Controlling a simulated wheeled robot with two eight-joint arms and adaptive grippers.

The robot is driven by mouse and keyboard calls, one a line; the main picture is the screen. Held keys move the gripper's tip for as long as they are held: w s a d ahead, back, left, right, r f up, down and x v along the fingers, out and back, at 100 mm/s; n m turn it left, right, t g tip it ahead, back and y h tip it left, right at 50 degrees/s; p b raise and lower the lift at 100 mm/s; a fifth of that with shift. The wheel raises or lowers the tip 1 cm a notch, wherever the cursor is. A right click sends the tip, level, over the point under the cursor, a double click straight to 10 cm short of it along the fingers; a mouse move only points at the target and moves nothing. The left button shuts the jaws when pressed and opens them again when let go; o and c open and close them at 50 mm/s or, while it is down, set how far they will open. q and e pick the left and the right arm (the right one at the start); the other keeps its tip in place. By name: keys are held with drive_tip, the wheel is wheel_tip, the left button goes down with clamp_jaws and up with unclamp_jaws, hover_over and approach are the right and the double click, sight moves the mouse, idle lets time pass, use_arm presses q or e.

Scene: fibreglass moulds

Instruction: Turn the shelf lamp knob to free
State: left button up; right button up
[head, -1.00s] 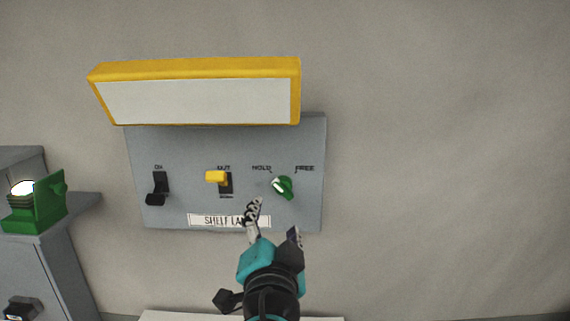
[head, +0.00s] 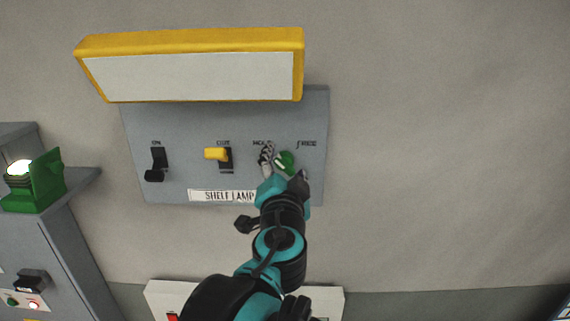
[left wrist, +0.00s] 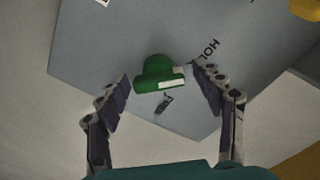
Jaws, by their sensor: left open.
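The green knob (head: 286,160) sits at the right of the grey shelf lamp panel (head: 190,186), between the HOLD and FREE marks. In the left wrist view the knob (left wrist: 158,75) shows a white pointer mark on its edge, toward the HOLD lettering. My left gripper (head: 286,168) is in front of the knob, with one finger on each side of it. In the left wrist view the left gripper (left wrist: 166,98) is open, with gaps between the fingers and the knob. The right gripper is not in view.
A black switch (head: 157,163) and a yellow switch (head: 217,154) are on the panel left of the knob. A yellow-framed lamp (head: 195,76) juts out above. A grey cabinet (head: 60,240) with a green fixture (head: 45,182) stands left. The wall at right is bare.

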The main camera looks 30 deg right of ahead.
use_arm(q)
drive_tip(key=shift+s, duration=0.1)
drive_tip(key=shift+w+d+f, duration=0.1)
drive_tip(key=shift+w, duration=0.1)
drive_tip(key=c, duration=1.2)
drive_tip(key=shift+o, duration=0.2)
drive_tip(key=m, duration=0.4)
drive_tip(key=shift+m+b, duration=0.3)
drive_tip(key=shift+b, duration=0.05)
drive_tip(key=m, duration=0.4)
drive_tip(key=shift+f+m, duration=0.1)
drive_tip(key=shift+m, duration=0.2)
drive_tip(key=m+b, duration=0.1)
drive_tip(key=m, duration=0.3)
drive_tip(key=shift+m, duration=0.3)
drive_tip(key=shift+f+m, duration=0.1)
drive_tip(key=shift+m, duration=2)
